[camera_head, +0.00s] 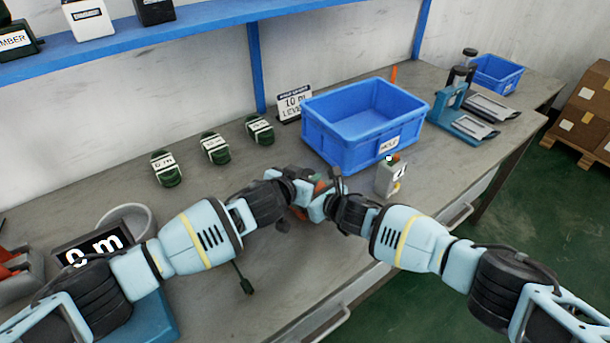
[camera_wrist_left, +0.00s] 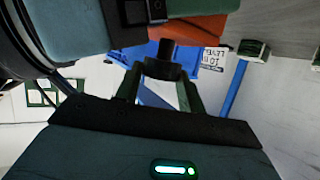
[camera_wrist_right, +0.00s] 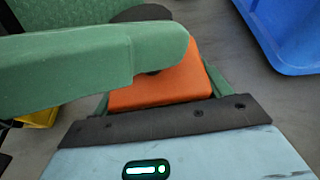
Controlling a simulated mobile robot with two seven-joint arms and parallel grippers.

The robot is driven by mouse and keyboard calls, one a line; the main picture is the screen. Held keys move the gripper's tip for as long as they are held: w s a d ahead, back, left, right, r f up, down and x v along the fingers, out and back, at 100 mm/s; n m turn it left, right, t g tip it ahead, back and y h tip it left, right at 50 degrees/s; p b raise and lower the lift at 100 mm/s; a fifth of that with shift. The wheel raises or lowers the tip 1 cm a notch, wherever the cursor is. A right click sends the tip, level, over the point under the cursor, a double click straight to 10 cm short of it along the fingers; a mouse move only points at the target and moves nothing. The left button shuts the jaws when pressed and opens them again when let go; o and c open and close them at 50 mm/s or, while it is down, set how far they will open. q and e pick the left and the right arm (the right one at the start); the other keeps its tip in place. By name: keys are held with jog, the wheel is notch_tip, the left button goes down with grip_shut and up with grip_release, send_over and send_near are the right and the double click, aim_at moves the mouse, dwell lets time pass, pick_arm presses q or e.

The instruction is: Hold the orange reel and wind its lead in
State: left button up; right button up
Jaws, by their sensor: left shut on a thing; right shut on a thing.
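The orange reel (camera_head: 299,212) is held between my two grippers over the front of the bench and is mostly hidden by them in the head view. My right gripper (camera_wrist_right: 160,90) is shut on the reel's orange body (camera_wrist_right: 165,80); a long green part crosses in front of it. My left gripper (camera_wrist_left: 162,85) is shut on a black knob-like part (camera_wrist_left: 165,62) beside the reel, whose orange side (camera_wrist_left: 195,30) shows at the top of the left wrist view. The lead's dark plug end (camera_head: 246,286) lies on the bench below my left forearm.
Several green reels (camera_head: 214,148) stand along the back. A display reading "0 m" (camera_head: 95,247) is at the left. A blue press (camera_head: 458,112) is at the right.

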pick_arm(q)
jog(key=shift+f+m+g+h, duration=0.15)
jog(key=shift+m+g+h, duration=0.35)
jog(key=shift+m+h, duration=0.4)
jog(key=shift+s+d+m+g+h, duration=0.2)
jog(key=shift+d+m+g+h, duration=0.1)
jog(key=shift+m+g+h, duration=0.6)
jog(key=shift+d+m+g+h, duration=0.15)
jog(key=shift+m+g+h, duration=0.3)
jog(key=shift+m, duration=0.25)
jog(key=shift+w+a+m+g+h, duration=0.3)
jog(key=shift+a+m+g+h, duration=0.2)
jog(key=shift+m+g, duration=0.2)
jog(key=shift+w+m+g+h, duration=0.1)
jog(key=shift+m+g+h, duration=0.15)
jog(key=shift+m+g, duration=0.15)
jog(key=shift+w+a+m+g, duration=0.1)
jog(key=shift+w+m+g, duration=0.05)
jog(key=shift+m+g, duration=0.4)
jog(key=shift+a, duration=0.1)
